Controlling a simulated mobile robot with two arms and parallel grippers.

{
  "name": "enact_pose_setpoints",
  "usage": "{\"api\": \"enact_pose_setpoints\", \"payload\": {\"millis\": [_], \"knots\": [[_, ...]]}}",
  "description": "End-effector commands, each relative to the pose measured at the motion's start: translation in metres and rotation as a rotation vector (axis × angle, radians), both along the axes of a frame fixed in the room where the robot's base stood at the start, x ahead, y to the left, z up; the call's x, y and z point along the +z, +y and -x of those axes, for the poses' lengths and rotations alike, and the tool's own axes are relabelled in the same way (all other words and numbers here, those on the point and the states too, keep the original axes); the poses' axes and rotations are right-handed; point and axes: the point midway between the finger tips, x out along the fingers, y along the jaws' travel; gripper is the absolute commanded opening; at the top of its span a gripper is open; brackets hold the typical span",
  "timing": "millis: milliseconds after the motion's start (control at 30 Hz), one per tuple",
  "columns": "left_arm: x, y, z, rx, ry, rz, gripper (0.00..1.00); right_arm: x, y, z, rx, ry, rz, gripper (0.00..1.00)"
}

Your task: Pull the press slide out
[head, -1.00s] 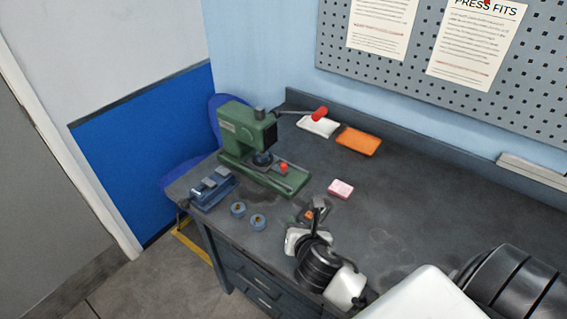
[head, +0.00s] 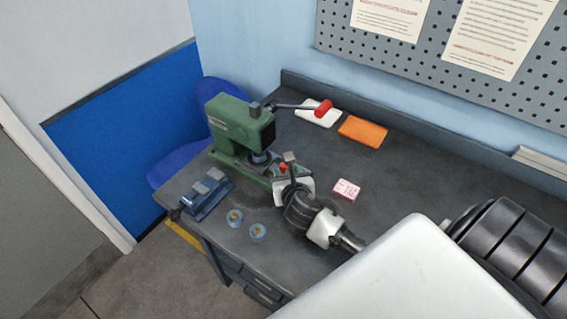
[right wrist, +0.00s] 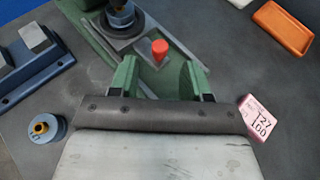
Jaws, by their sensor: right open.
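The green press (head: 237,124) stands at the left end of the bench, with its red-tipped lever reaching right. The press slide (right wrist: 140,52) is a grey plate on the green base, with a round part under the ram. Its red knob (right wrist: 160,48) stands upright at the slide's near end; the knob also shows in the head view (head: 283,167). My right gripper (right wrist: 160,72) is open and empty. Its two fingers point at the slide, with the knob just beyond and between the fingertips, apparently untouched. In the head view the right gripper partly hides the slide. My left gripper is out of view.
A blue fixture (head: 207,194) and two round blue pieces (head: 235,217) (head: 257,232) lie left of my right arm. A pink labelled box (right wrist: 260,118) lies right of the gripper. White (head: 318,112) and orange (head: 362,131) trays lie behind. The bench's right side has free room.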

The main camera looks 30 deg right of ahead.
Motion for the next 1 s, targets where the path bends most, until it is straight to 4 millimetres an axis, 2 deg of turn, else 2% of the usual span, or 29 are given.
{"api": "enact_pose_setpoints", "payload": {"millis": [67,167,300,467,700,767,1000], "knots": [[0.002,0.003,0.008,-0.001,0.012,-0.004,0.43,-0.005,-0.006,-0.015,-0.002,-0.001,0.000,0.48],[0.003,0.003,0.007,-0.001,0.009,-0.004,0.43,-0.011,-0.012,-0.029,-0.003,0.000,-0.001,0.48],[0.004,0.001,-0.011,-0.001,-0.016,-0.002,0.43,-0.018,-0.017,-0.042,-0.002,0.000,0.001,0.48],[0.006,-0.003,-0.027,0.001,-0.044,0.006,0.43,-0.021,-0.020,-0.048,0.000,0.000,0.000,0.48],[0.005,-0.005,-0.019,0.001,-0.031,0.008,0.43,-0.021,-0.020,-0.048,0.000,0.000,-0.001,0.48],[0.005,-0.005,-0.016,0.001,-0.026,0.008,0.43,-0.021,-0.020,-0.048,0.000,0.000,-0.001,0.40],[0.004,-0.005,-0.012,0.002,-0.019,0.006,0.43,-0.021,-0.020,-0.048,0.000,0.000,0.000,0.03]]}}
